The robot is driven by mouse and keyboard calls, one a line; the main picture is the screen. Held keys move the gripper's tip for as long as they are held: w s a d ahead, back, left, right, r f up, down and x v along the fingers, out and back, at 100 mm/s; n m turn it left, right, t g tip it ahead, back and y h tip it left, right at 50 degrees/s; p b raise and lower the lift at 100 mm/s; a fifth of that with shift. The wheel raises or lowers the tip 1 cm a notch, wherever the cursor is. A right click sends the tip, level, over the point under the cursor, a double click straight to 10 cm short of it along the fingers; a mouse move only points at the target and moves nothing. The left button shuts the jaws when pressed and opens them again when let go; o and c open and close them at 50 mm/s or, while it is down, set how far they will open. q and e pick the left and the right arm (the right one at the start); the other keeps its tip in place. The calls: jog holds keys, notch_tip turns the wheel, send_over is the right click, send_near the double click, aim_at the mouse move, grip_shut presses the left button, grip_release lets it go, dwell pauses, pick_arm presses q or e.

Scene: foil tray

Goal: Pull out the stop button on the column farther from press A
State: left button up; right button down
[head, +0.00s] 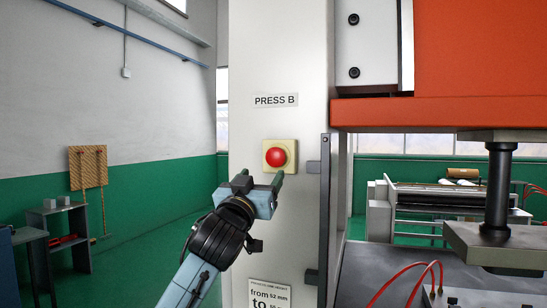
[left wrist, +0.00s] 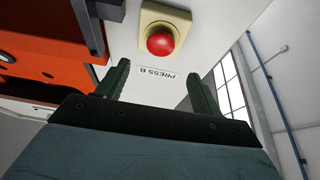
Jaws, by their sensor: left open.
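The red stop button (head: 276,157) sits on a pale yellow square box on the white column (head: 275,60), below the "PRESS B" label (head: 275,100). In the left wrist view the red button (left wrist: 160,41) shows beyond the fingertips, near the top. My left gripper (head: 262,178) is open and empty, just below and in front of the button in the head view. Its two dark green fingers (left wrist: 158,75) stand apart in the left wrist view, with nothing between them. They look clear of the button. My right gripper is out of view. No press A label shows.
An orange press (head: 470,60) with a dark bed and red hoses stands right of the column. A dark vertical bar (head: 324,220) runs along the column's right edge. A printed sign (head: 269,294) is low on the column.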

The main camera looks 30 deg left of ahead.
aim_at(274, 157)
pick_arm(q)
jog(key=p+x, duration=0.3)
jog(key=x, duration=0.7)
jog(key=shift+a, duration=0.1)
jog(key=c, duration=1.3)
jog(key=shift+s+d+f, duration=0.1)
jog(key=shift+s+d, duration=0.1)
jog(key=shift+s, duration=0.3)
jog(key=shift+c, duration=0.2)
jog(key=o, duration=1.1)
jog(key=shift+o, duration=1.2)
jog(key=shift+s, duration=0.2)
